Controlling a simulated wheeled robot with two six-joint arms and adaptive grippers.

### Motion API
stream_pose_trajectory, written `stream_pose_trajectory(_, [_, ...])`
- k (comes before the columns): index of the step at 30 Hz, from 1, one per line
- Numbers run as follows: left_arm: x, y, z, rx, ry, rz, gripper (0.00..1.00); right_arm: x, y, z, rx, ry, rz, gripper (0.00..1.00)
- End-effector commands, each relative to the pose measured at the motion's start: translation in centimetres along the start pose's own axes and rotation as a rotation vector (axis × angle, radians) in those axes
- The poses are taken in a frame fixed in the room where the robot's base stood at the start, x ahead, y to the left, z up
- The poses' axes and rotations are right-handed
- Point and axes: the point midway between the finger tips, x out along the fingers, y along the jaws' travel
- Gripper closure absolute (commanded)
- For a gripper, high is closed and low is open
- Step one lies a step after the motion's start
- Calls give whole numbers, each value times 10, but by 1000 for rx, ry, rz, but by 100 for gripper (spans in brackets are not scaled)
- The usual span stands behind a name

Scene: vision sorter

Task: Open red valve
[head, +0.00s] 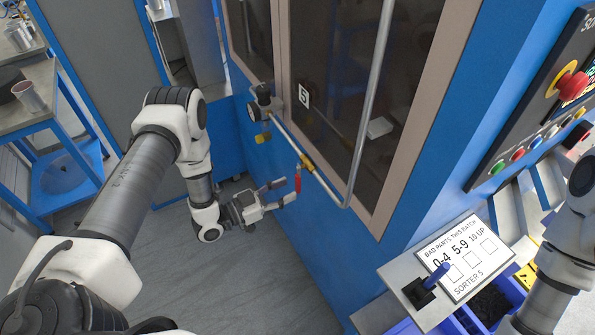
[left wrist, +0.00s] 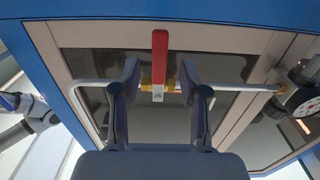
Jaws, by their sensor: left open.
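The red valve handle (head: 298,180) hangs down from a brass valve body (head: 306,162) on a thin pipe along the blue machine's front. In the left wrist view the red handle (left wrist: 160,58) stands between the two fingertips, with the brass fitting (left wrist: 170,82) behind it. My left gripper (head: 281,191) is open, its fingers pointing at the handle, one on each side in the wrist view (left wrist: 160,75). No contact with the handle is visible. My right arm shows at the right edge of the head view, but its gripper does not.
A pressure gauge (head: 254,111) and regulator sit at the pipe's upper left end. The blue machine (head: 262,235) stands right behind the valve. A control panel with a red emergency button (head: 572,84) and a bad-parts sign (head: 466,257) are at right. Grey floor (head: 185,275) is clear below.

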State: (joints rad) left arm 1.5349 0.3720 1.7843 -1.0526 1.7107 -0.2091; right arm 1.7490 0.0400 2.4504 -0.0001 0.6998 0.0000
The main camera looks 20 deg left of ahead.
Motion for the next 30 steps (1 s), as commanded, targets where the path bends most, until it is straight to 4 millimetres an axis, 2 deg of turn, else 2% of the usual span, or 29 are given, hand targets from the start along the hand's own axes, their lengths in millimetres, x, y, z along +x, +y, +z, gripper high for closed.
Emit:
stream_pose_trajectory(3, [24,1,-4,2,0,4,56,-12,0,0,1,0,0,46])
stream_pose_trajectory(6, [39,1,-2,1,-3,1,56,-16,0,0,0,1,0,46])
stream_pose_trajectory(9, [46,0,0,-1,-3,-1,56,-17,0,-1,0,2,0,46])
stream_pose_trajectory(15, [47,0,1,-2,-4,-2,56,-16,0,-1,0,2,0,46])
stream_pose_trajectory(16, [47,0,1,-2,-4,-2,60,-16,0,-1,0,2,0,46])
stream_pose_trajectory(19, [47,0,1,-2,-4,-2,95,-16,0,-1,0,2,0,46])
stream_pose_trajectory(20, [47,0,1,-2,-4,-2,100,-16,0,-1,0,2,0,46])
stream_pose_trajectory(30, [47,-1,2,12,-5,-1,100,-14,0,-1,0,2,0,46])
